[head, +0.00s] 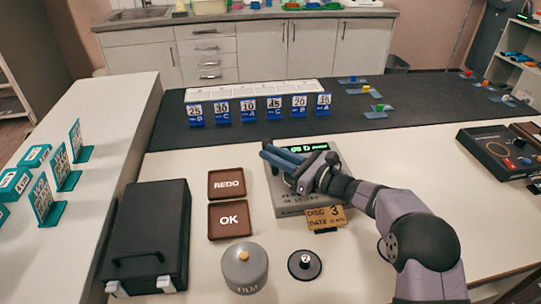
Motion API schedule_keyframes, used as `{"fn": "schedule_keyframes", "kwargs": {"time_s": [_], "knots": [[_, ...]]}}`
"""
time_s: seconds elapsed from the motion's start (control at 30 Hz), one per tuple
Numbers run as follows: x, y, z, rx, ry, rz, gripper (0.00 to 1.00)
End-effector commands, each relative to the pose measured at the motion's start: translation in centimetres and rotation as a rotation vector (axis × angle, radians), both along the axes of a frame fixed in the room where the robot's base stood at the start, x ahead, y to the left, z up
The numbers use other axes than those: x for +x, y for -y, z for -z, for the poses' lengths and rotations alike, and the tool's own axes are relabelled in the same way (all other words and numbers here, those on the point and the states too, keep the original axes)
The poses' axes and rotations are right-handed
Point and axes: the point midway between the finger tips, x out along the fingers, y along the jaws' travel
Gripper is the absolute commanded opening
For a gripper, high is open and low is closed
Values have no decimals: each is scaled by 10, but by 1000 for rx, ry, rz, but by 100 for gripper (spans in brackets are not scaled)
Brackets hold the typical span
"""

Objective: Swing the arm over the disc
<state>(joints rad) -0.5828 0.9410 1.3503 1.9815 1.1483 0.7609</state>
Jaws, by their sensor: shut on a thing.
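A black disc (305,265) with a small white numbered label lies flat on the white table, right of the grey FILM canister. My gripper (276,156) is over the grey device with a green display (300,203), behind the disc and apart from it. Its long blue-grey fingers point left and are close together. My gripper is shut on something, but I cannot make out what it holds. A tan card (326,217) reading "DISC 3" stands at the device's front edge.
Brown REDO (226,183) and OK (228,220) tiles lie left of the device. A black case (150,230) is further left. Numbered blue stands (248,111) line the dark mat. A console (497,152) is at right.

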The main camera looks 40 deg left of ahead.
Motion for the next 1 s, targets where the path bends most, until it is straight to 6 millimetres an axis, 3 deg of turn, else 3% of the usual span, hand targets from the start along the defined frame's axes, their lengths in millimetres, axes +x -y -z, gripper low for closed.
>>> {"fn": "schedule_keyframes", "kwargs": {"time_s": [1.0], "knots": [[23, 15, -5, 5, 5, -291, 0]]}}
